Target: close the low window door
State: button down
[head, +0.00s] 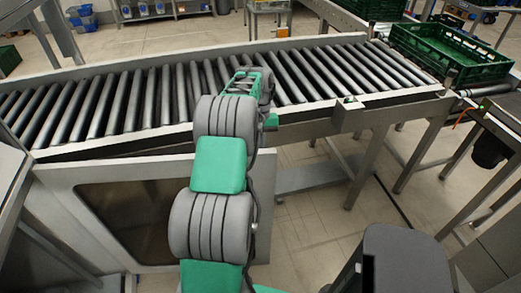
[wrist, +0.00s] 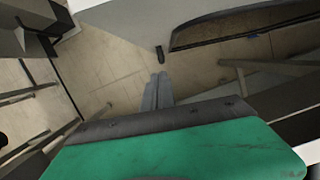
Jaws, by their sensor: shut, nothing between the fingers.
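The low window door (head: 135,212) is a grey panel with a dark window, below the conveyor at the lower left of the head view. My arm crosses in front of its right part. In the wrist view a pale panel with a dark window, apparently this door (wrist: 165,18), fills the upper right. A small dark peg (wrist: 159,54) shows by its lower edge. My gripper (wrist: 160,78) is shut and empty, its fingertips just below the peg in the picture, with a small gap. The fingertips are hidden in the head view. I cannot tell how far the door stands open.
The roller conveyor (head: 130,95) runs across the head view behind my arm. A green crate (head: 450,72) stands at its right end. Conveyor legs (head: 367,165) and a low shelf (head: 308,177) stand right of the door. Tiled floor (head: 300,235) is clear nearby.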

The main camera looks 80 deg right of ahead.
aim_at(262, 172)
jog(key=a+f, duration=0.1)
jog(key=s+a+f+p, duration=0.1)
jog(key=a+f, duration=0.1)
jog(key=a+f+p, duration=0.1)
jog(key=a+f, duration=0.1)
jog(key=shift+s+f, duration=0.1)
jog(key=shift+s, duration=0.3)
